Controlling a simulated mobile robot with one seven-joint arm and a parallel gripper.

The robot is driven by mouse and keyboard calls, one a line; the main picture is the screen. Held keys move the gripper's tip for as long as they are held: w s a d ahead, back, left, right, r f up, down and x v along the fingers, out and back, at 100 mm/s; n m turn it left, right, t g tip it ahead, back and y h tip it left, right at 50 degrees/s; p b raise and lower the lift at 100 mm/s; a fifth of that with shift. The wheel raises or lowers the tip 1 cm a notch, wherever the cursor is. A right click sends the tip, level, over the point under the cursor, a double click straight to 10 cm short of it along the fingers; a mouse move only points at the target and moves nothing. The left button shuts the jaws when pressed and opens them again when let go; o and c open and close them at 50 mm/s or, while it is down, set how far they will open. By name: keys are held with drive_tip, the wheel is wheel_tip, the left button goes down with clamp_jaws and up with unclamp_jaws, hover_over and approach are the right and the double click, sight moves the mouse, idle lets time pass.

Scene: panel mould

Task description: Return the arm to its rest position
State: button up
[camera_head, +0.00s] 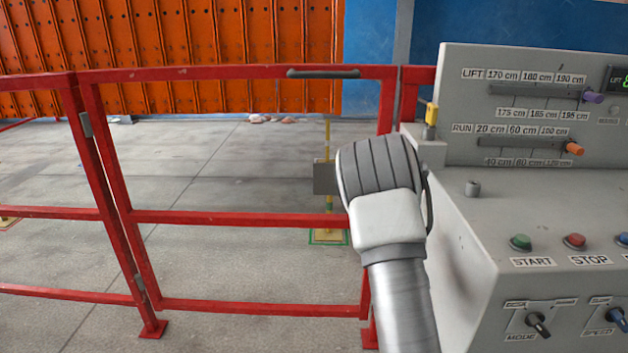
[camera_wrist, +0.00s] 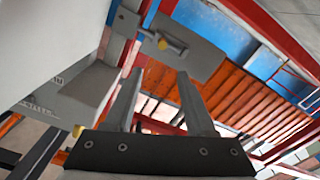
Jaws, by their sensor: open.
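My gripper (camera_wrist: 159,76) shows in the wrist view with its two grey fingers apart and nothing between them. It is tilted relative to the scene, and the grey control panel fills the left of that view, close by. In the head view my arm rises from the bottom, right of the middle, in front of the red gate and just left of the control panel (camera_head: 540,225). The gripper itself cannot be made out in the head view.
A red gate (camera_head: 225,72) with a dark handle stands left of the panel. Purple (camera_head: 593,97) and orange (camera_head: 574,149) slider knobs, START (camera_head: 520,242) and STOP (camera_head: 574,241) buttons and black and blue knobs jut from the panel. Orange panels (camera_head: 170,55) stand beyond; the floor between is mostly open.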

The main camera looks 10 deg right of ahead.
drive_tip(key=s+a+r+m+g+y, duration=0.3)
drive_tip(key=s+a+r+g, duration=0.3)
drive_tip(key=s+a+r, duration=0.5)
drive_tip(key=s+a+r+n+g+y, duration=0.1)
drive_tip(key=s+a+g, duration=0.35)
drive_tip(key=s, duration=0.75)
drive_tip(key=s+a+r+n+g+y, duration=0.1)
drive_tip(key=s+a, duration=0.6)
drive_tip(key=s, duration=0.5)
wheel_tip(320, 180, up, 17)
drive_tip(key=p, duration=1.7)
drive_tip(key=shift+w+r, duration=0.2)
